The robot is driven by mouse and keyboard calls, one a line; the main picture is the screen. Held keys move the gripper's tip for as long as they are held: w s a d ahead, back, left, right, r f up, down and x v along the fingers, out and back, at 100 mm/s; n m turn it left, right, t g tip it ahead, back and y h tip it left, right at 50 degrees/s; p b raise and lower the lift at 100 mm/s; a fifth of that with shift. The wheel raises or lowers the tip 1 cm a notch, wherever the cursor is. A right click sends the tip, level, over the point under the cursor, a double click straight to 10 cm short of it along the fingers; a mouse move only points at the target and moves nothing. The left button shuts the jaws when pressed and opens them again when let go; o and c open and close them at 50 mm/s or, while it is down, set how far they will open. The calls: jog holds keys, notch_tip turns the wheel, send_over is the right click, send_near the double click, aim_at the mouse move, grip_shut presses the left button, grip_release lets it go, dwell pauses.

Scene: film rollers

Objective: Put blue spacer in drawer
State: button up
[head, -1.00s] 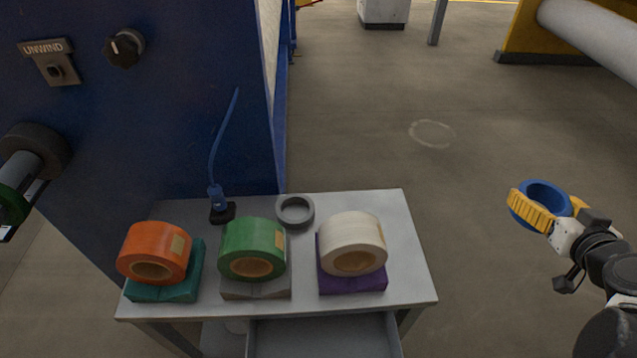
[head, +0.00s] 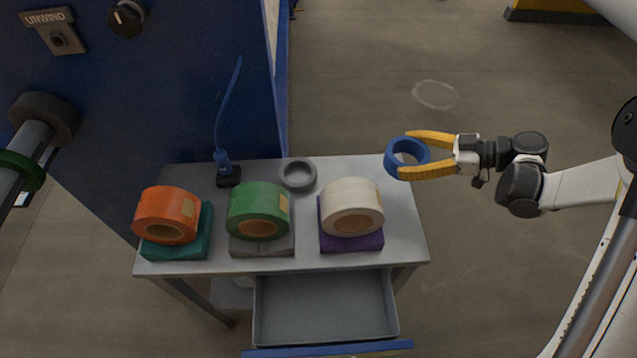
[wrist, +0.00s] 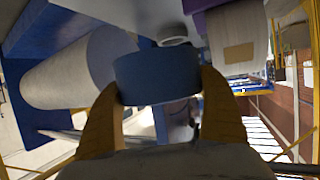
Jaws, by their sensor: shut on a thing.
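The blue spacer (head: 393,163) is a blue ring held in the yellow fingers of my gripper (head: 412,157). My gripper is shut on it, with one finger on each side, at the right edge of the table in the head view. The spacer appears raised above the table top. In the wrist view the spacer (wrist: 157,79) sits between the fingertips of my gripper (wrist: 160,85). The drawer (head: 322,308) under the table is pulled open and its visible inside is empty. Its blue front edge (head: 328,349) shows at the bottom of the head view.
On the table (head: 215,265) stand an orange roll (head: 165,208), a green roll (head: 252,203) and a white roll (head: 350,200) on coloured blocks. A grey ring (head: 298,188) lies behind them. A blue machine panel (head: 150,90) rises at left. Open floor lies right.

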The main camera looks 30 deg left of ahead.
jog(key=b+x, duration=0.1)
jog(key=x, duration=0.3)
jog(key=w+f+b+x, duration=0.1)
jog(key=x, duration=0.4)
jog(key=f+b+x, duration=0.1)
jog(key=b+x, duration=0.1)
jog(key=x, duration=0.2)
jog(key=shift+w+d+f, duration=0.1)
jog(key=shift+w+d, duration=0.05)
jog(key=shift+d, duration=0.05)
jog(key=shift+f+b, duration=1.05)
jog(key=shift+f, duration=0.85)
jog(key=shift+f, duration=0.2)
jog(key=o, duration=1.2)
jog(key=shift+r, duration=0.3)
jog(key=p+v, duration=0.3)
jog(key=v, duration=0.9)
